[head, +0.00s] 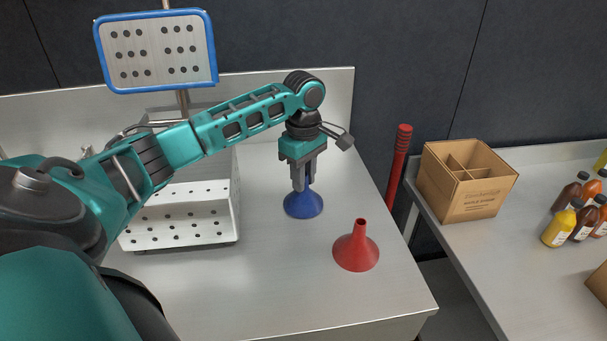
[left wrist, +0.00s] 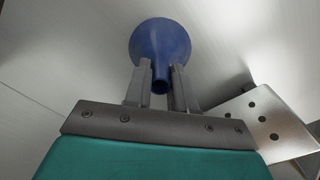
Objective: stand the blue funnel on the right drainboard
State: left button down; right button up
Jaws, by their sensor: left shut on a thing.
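The blue funnel (head: 304,205) is upright, wide mouth down, over the steel drainboard (head: 290,280) to the right of the perforated steel unit. My left gripper (head: 303,184) points straight down and is shut on the funnel's narrow spout. The left wrist view also shows the blue funnel (left wrist: 160,45), its spout between the two fingers (left wrist: 161,88). The funnel's rim looks at or very close to the drainboard surface; I cannot tell whether it touches. My right gripper is in neither view.
A red funnel (head: 356,250) stands mouth down on the drainboard, right and in front of the blue one. A white perforated unit (head: 190,215) stands to the left. Beyond a gap, a side table holds a divided cardboard box (head: 465,190) and several bottles (head: 558,228).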

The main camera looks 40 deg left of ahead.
pick_arm(q)
jog(key=shift+f, duration=0.15)
jog(key=shift+c, duration=1.9)
grip_release()
notch_tip(320, 180, up, 13)
